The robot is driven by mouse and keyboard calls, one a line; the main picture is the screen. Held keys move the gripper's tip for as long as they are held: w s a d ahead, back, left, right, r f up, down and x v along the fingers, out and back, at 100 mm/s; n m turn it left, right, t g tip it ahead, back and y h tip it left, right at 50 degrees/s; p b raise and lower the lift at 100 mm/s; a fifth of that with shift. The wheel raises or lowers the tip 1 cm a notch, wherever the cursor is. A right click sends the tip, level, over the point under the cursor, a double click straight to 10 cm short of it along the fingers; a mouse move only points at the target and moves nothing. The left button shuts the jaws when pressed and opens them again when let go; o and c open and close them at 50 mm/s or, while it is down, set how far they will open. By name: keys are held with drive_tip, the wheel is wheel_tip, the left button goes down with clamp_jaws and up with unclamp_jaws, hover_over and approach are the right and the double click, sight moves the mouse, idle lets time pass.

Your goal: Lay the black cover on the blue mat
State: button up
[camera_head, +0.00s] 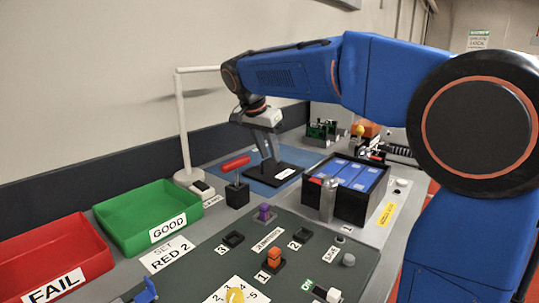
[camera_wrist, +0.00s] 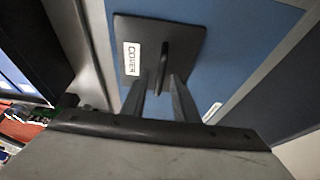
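The black cover (camera_head: 290,179) is a flat plate with a white COVER label and a raised handle. It appears to lie flat on the blue mat (camera_head: 238,177), near the mat's front right part. In the wrist view the cover (camera_wrist: 188,30) has blue mat (camera_wrist: 228,60) around much of it. My gripper (camera_head: 268,160) is directly above the cover, pointing down. In the wrist view my gripper (camera_wrist: 163,80) has its two fingers apart, on either side of the handle (camera_wrist: 164,58), with gaps showing. The handle is hidden behind the fingers in the head view.
An open black battery box (camera_head: 370,207) with blue cells stands right of the mat, a grey cylinder before it. Green (camera_head: 130,225) and red (camera_head: 50,250) bins sit front left.

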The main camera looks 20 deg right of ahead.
drive_tip(key=v, duration=1.1)
drive_tip(key=shift+r, duration=0.2)
drive_tip(key=shift+s, duration=0.1)
